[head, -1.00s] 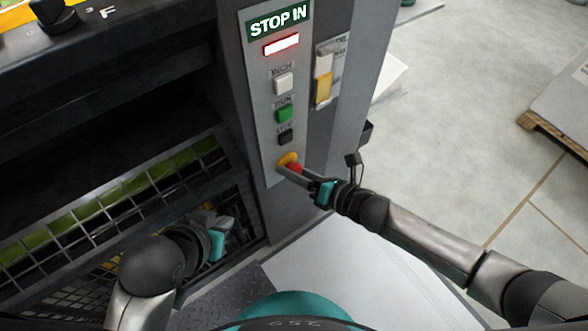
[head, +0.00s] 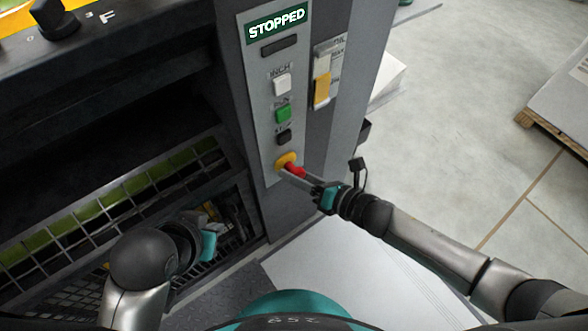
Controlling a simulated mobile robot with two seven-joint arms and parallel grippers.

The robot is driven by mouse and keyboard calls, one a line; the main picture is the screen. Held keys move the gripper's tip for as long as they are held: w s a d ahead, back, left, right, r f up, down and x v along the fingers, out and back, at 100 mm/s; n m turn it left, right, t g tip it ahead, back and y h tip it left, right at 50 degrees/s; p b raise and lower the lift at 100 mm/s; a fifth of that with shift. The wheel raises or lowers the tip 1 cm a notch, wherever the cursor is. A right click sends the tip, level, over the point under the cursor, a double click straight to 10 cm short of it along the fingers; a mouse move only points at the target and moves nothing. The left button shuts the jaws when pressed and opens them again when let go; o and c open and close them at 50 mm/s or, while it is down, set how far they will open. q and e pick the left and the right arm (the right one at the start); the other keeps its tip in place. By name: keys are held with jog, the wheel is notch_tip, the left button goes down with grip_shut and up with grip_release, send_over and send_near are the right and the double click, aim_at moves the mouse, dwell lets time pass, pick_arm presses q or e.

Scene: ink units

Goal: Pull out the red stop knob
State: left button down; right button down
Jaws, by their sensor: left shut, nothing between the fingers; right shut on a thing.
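The red stop knob (head: 296,170) stands out from its yellow collar (head: 286,160) at the bottom of the grey control panel (head: 262,110). My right gripper (head: 300,174) is shut on the knob, its fingers on either side of it. The sign (head: 277,23) at the top of the panel reads STOPPED, and the lamp (head: 281,46) below it is dark. My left gripper (head: 210,228) is shut and empty, low at the left in front of the mesh guard.
White (head: 282,85), green (head: 283,114) and black (head: 284,136) buttons sit above the knob. The mesh guard (head: 110,205) is at left. Open floor and a pallet (head: 552,130) lie at right.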

jog(key=shift+s+d, duration=0.1)
jog(key=shift+s, duration=0.1)
jog(key=c, duration=0.7)
grip_release()
jog(key=shift+o, duration=0.8)
jog(key=shift+d, duration=0.1)
pick_arm(q)
jog(key=shift+s, duration=0.1)
pick_arm(e)
jog(key=shift+o, duration=1.2)
pick_arm(q)
notch_tip(320, 180, down, 9)
jog(key=s+g+p, duration=0.1)
jog(key=g+p, duration=0.1)
jog(key=p, duration=0.3)
jog(key=shift+s+a+f, duration=0.15)
jog(key=shift+s+a, duration=0.25)
jog(key=shift+a, duration=0.05)
pick_arm(e)
jog(key=v, duration=1.5)
jog(key=shift+r, duration=0.1)
